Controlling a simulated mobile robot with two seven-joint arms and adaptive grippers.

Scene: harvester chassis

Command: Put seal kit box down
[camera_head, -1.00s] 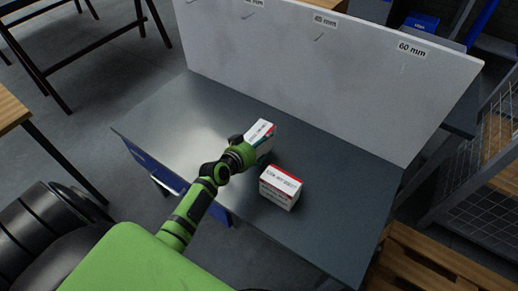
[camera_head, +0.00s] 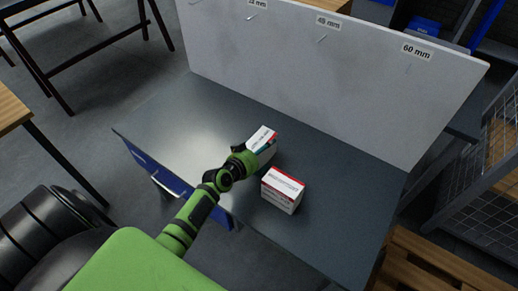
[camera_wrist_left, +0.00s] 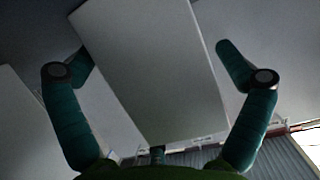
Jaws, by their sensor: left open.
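A white box (camera_head: 264,138) with teal and red markings stands on the grey workbench (camera_head: 330,225), at the end of my left arm. My left gripper (camera_head: 246,154) is around its near end in the head view. In the left wrist view the box's pale face (camera_wrist_left: 155,70) fills the space between the fingers of my left gripper (camera_wrist_left: 155,60). The fingers are spread, with a clear gap on the right. The left fingertip is close to the box edge; I cannot tell if it touches. The box's print is too small to read. My right gripper is not in view.
A second white box (camera_head: 283,189) with a red band stands just to the right and nearer. A tall grey panel (camera_head: 320,75) with size labels rises along the bench's back edge. Bench top is clear to the left and right. A wire-mesh rack (camera_head: 480,190) stands at the right.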

